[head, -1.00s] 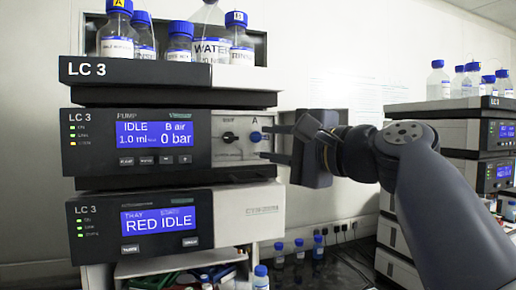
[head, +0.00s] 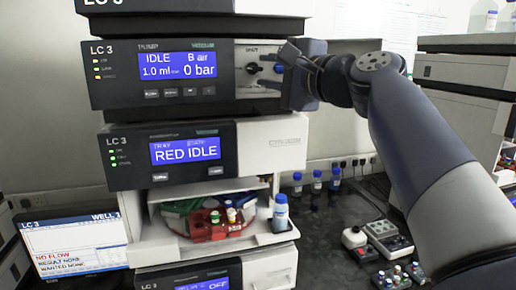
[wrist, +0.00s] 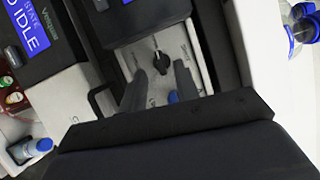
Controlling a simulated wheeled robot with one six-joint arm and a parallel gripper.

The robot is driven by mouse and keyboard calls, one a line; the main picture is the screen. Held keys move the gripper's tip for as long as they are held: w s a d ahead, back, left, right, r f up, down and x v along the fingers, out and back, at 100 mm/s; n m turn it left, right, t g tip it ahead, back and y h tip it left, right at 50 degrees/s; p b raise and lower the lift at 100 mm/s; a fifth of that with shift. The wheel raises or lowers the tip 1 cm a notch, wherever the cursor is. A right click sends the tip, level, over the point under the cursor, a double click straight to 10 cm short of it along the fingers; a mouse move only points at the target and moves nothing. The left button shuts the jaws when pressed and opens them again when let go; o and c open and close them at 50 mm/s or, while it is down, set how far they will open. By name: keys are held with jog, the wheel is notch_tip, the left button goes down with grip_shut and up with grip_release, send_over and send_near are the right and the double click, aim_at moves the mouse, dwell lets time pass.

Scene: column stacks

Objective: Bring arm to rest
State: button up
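My gripper (head: 276,68) is at the right side of the pump unit (head: 130,75), in front of its pale valve panel (head: 258,52). In the wrist view its two fingers (wrist: 160,85) stand apart, with a visible gap between them. A black rotary knob (wrist: 161,62) shows beyond the fingertips. A blue knob (wrist: 173,97) shows between the fingers, partly hidden; I cannot tell whether a finger touches it. The same blue knob (head: 279,68) is close to the fingertips in the head view. My arm reaches in from the lower right.
Below the pump are a unit reading RED IDLE (head: 185,150) and an open bay with a red vial carousel (head: 215,225). A blue-capped bottle (head: 281,213) stands at the bay's edge. A monitor (head: 75,245) is at left. Small bottles and a keypad (head: 388,238) are at right.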

aim_at(255, 69)
jog(key=shift+p+x, duration=0.3)
jog(key=shift+x, duration=1.3)
jog(key=shift+s+d, duration=0.1)
